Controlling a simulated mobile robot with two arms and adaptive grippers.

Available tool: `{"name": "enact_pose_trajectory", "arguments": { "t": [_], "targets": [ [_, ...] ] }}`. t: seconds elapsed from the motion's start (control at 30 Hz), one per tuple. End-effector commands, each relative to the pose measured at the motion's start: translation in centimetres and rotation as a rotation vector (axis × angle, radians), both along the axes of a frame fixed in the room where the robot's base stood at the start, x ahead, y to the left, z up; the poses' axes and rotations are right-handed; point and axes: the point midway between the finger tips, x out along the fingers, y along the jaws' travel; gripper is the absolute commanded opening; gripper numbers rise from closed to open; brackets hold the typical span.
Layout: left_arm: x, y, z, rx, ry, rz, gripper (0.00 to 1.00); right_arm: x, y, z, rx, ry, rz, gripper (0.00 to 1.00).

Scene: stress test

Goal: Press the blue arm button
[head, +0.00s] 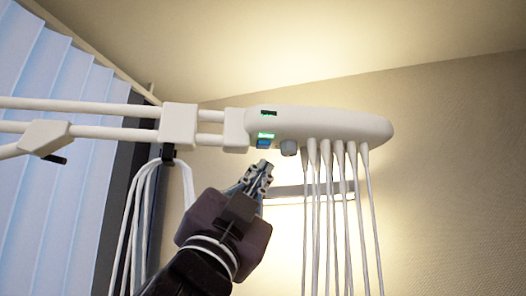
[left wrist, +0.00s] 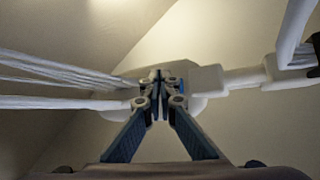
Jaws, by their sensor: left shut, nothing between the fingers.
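The blue arm button (head: 263,144) sits on the underside of the white arm unit (head: 350,122), just below a green-lit strip. My left gripper (head: 262,166) is shut and empty. In the head view its fingertips show just below the blue button, with a small gap in the picture. In the left wrist view the closed fingertips (left wrist: 160,77) overlap the white unit, and a small blue patch (left wrist: 182,88) shows just right of them, partly hidden. I cannot tell whether they touch. My right gripper is not in view.
A grey knob (head: 289,147) sits right of the button. Several thin hoses (head: 328,215) hang from the unit further right. White support bars (head: 85,104) run left, with looped white cables (head: 140,215) below. A window blind (head: 50,110) is at the left.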

Motion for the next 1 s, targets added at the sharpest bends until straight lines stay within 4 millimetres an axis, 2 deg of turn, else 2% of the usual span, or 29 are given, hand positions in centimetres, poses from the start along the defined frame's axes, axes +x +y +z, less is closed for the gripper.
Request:
{"name": "enact_pose_trajectory", "arguments": {
  "t": [0.1,0.5,1.0],
  "targets": [
    [0.0,0.0,-1.8,0.000,0.001,-0.001,0.00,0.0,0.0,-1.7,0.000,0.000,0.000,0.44],
    [0.0,0.0,-5.5,-0.001,0.000,-0.002,0.00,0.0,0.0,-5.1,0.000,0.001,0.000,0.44],
    [0.0,0.0,-5.4,0.000,0.000,0.000,0.00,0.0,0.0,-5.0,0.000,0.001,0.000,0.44]
  ]
}}
